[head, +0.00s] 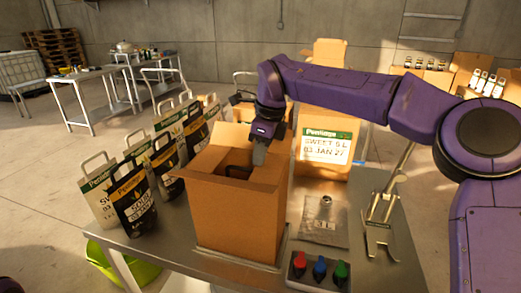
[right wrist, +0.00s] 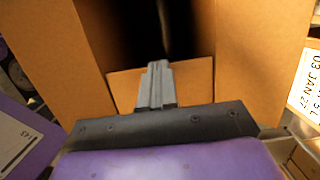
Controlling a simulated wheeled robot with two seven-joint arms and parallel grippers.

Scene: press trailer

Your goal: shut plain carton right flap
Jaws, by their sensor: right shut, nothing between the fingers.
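The plain carton (head: 235,218) stands upright on the metal table with its top open. In the right wrist view the shut fingers (right wrist: 158,72) lie in front of a small cardboard panel (right wrist: 118,92), between taller cardboard faces; contact is unclear. The carton's inside is dark.
Several black and white pouches (head: 133,205) stand left of the carton. A labelled carton (head: 325,150) is behind right. A grey packet (head: 325,222), a metal tool (head: 381,215) and a button box (head: 320,268) lie to the right on the table (head: 215,262).

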